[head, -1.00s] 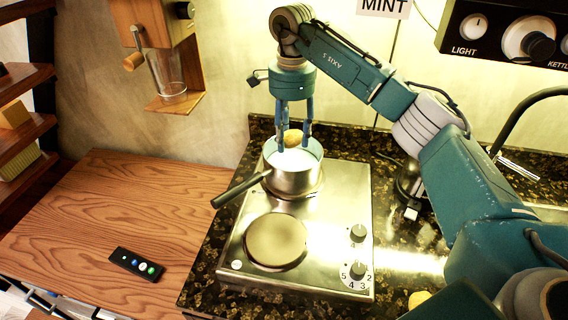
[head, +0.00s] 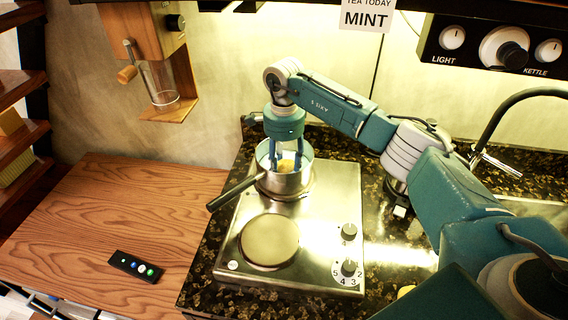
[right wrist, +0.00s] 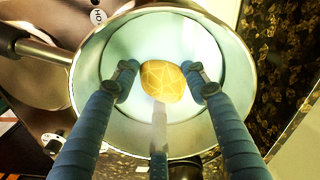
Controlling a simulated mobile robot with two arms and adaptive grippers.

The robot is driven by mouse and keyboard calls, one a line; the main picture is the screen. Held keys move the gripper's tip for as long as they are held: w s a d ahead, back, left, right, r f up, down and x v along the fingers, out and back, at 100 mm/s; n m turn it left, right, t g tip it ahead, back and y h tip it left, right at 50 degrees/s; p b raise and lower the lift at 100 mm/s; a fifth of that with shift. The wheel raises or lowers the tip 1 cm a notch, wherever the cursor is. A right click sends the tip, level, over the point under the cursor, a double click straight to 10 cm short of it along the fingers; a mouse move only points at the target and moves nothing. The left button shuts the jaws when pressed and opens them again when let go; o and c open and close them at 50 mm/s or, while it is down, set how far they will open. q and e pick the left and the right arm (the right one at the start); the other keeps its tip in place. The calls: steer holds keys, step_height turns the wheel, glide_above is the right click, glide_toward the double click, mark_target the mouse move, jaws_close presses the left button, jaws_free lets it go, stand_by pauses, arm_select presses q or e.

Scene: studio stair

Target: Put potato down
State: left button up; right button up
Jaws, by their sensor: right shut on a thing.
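The potato (right wrist: 163,80) is yellow with pale lines. It also shows in the head view (head: 286,165), low inside the saucepan. My right gripper (head: 286,162) reaches down into the pan and is shut on the potato; its fingers flank it in the right wrist view (right wrist: 166,76). The saucepan (head: 287,185) is steel with a dark handle and stands on the rear burner of the hob. Its pale inside surrounds the potato in the wrist view. I cannot tell whether the potato touches the pan's bottom. My left gripper is not in view.
The steel hob (head: 318,230) has a bare front burner (head: 269,240) and knobs at right. A wooden counter (head: 100,215) at left holds a black remote (head: 135,267). A grinder-like wall unit (head: 160,80), a black tap (head: 500,125) and a control panel (head: 490,45) are around.

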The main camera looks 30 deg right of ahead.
steer(key=shift+f, duration=0.1)
steer(key=o, duration=1.2)
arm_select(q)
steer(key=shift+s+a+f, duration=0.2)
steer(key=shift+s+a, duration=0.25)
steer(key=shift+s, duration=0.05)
